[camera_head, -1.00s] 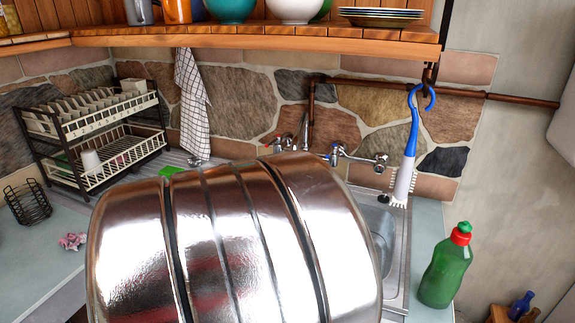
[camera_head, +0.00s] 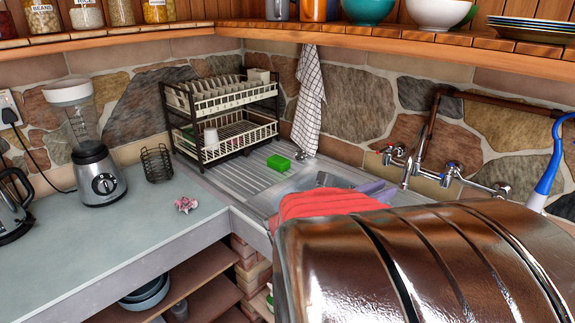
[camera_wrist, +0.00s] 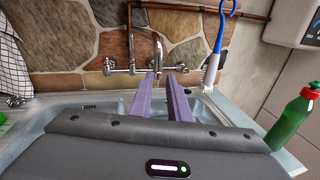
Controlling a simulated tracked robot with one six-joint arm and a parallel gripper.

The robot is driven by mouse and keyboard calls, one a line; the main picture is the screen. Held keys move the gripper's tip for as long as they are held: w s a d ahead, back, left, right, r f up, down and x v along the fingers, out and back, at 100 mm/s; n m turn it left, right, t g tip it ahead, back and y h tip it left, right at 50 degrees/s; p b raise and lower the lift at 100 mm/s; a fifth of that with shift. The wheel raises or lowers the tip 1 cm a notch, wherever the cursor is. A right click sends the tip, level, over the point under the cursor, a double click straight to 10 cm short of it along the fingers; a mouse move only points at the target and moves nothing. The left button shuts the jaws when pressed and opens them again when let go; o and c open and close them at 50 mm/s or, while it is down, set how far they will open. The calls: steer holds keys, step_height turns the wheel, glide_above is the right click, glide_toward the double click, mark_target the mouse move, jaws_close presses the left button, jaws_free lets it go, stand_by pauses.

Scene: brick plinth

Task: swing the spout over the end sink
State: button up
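The chrome spout (camera_wrist: 157,54) stands at the wall between two taps in the wrist view. In the head view the spout (camera_head: 406,174) rises behind my arm, below the copper pipe. My gripper (camera_wrist: 160,76) has two purple fingers, apart, pointing toward the spout over the sink; I cannot tell whether they touch it. The fingers (camera_head: 377,188) show partly in the head view. The steel sink unit (camera_wrist: 75,99) lies under my gripper; much of its basins is hidden by my wrist.
A blue-handled brush (camera_wrist: 213,62) hangs right of the taps. A green bottle (camera_wrist: 292,122) stands on the right counter. A dish rack (camera_head: 222,110), green sponge (camera_head: 278,163) and checked towel (camera_head: 308,98) are at the left. A blender (camera_head: 92,150) stands on the left counter.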

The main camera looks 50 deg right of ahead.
steer(key=a+f+m+y, duration=0.1)
steer(key=a+m, duration=0.1)
steer(key=a, duration=0.1)
steer(key=w+a+f+m+t+y, duration=0.1)
steer(key=a+f, duration=0.1)
steer(key=a+f+m+y, duration=0.1)
steer(key=a+m+y, duration=0.1)
steer(key=a, duration=0.1)
steer(key=shift+w+a+f+m, duration=0.2)
steer(key=shift+a+f+m, duration=0.1)
steer(key=shift+f, duration=0.05)
jaws_close()
steer(key=w+a+f+m+t+y, duration=0.1)
steer(key=w+a+m+t+y, duration=0.2)
steer(key=a, duration=0.8)
steer(key=w+a+f+m+t+y, duration=0.1)
steer(key=w+a+m+t+y, duration=0.2)
steer(key=a, duration=0.9)
steer(key=w+a+f+m+t+y, duration=0.1)
steer(key=w+a+m+t+y, duration=0.1)
steer(key=a+y, duration=0.5)
steer(key=w+a, duration=0.1)
steer(key=a, duration=0.4)
steer(key=shift+f+m+t, duration=0.35)
steer(key=shift+m+t, duration=0.05)
steer(key=shift+a, duration=0.1)
